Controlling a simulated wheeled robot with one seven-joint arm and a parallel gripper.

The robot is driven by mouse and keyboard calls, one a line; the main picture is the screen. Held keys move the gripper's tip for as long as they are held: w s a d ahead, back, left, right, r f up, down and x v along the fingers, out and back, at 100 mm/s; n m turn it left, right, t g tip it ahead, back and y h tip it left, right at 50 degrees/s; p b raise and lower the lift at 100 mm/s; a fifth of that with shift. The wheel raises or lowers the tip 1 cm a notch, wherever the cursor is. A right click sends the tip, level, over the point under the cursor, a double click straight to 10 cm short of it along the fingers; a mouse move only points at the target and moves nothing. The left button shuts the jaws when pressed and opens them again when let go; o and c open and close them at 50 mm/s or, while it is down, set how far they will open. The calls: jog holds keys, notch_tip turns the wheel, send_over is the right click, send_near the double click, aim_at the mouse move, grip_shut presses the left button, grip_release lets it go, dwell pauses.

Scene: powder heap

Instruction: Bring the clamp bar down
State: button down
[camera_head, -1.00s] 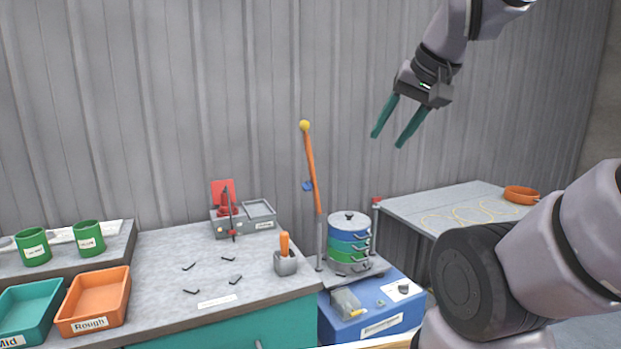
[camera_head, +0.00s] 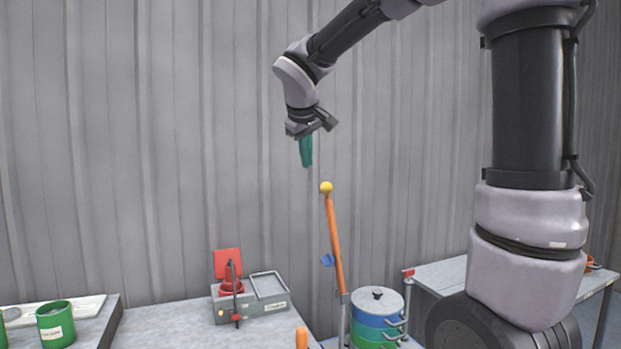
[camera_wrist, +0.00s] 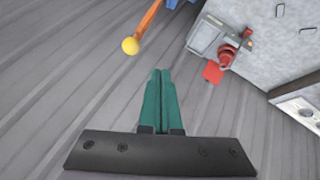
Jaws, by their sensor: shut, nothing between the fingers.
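The clamp bar (camera_head: 336,235) is orange with a yellow ball (camera_head: 326,187) at its top end. It stands raised, nearly upright and leaning a little left, beside the stack of sieves (camera_head: 377,318). My gripper (camera_head: 307,165), with green fingers, is above and slightly left of the yellow ball, pointing down, apart from it. The fingers are shut and empty. In the wrist view the shut fingers (camera_wrist: 160,75) sit mid-picture, and the yellow ball (camera_wrist: 130,46) with part of the bar (camera_wrist: 149,18) shows to their upper left.
A grey device with a red part (camera_head: 231,287) stands on the bench (camera_head: 180,325) left of the bar. A green cup (camera_head: 56,325) is at the far left. A grey side table (camera_head: 450,276) is at the right. The corrugated wall (camera_head: 150,150) lies behind.

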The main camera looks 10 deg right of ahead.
jog(key=w+d+f, duration=0.5)
jog(key=w+f, duration=0.2)
jog(key=w, duration=0.1)
jog(key=shift+f, duration=0.35)
